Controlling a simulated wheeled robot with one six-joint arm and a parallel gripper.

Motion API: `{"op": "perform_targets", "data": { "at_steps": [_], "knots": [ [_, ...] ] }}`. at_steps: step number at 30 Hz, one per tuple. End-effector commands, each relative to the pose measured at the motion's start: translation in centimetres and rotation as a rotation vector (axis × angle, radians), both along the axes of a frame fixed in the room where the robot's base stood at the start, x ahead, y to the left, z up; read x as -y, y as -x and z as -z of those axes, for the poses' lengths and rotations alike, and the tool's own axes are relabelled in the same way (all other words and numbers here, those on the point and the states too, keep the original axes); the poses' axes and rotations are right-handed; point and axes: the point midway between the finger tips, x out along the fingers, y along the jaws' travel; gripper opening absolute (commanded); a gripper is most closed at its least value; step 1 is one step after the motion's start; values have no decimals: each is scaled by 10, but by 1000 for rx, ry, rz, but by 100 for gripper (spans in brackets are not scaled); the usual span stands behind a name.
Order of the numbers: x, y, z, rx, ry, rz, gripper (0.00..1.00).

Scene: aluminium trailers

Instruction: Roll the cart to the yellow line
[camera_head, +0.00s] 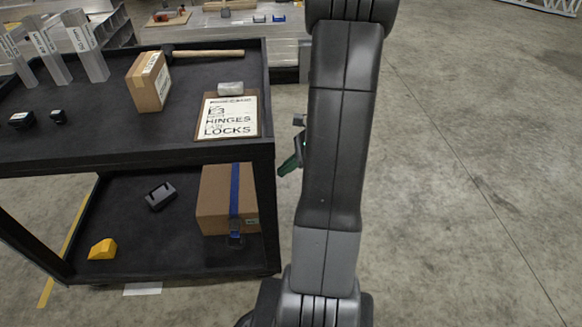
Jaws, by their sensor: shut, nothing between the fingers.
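The cart is a black two-shelf cart (100,152) at the left, with its right end close to my arm. A yellow line (45,292) on the floor shows at the lower left and runs on behind the cart's lower shelf. My gripper (291,161) is mostly hidden behind my arm; only a small dark and green part juts out on the left side, just right of the cart's corner. It is shut and empty. I cannot tell whether it touches the cart. The cart's wheels are not clearly visible.
The cart's top carries a cardboard box (149,82), a hammer (205,53), a clipboard (227,116) and upright metal profiles (87,46). Its lower shelf holds a larger box (213,200) and a yellow block (102,249). A workbench (225,28) stands behind. Concrete floor at right is clear.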

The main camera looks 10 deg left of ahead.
Motion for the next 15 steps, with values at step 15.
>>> {"op": "perform_targets", "data": {
  "at_steps": [15],
  "knots": [
    [-43,13,-3,-5,-4,-5,0]
  ]
}}
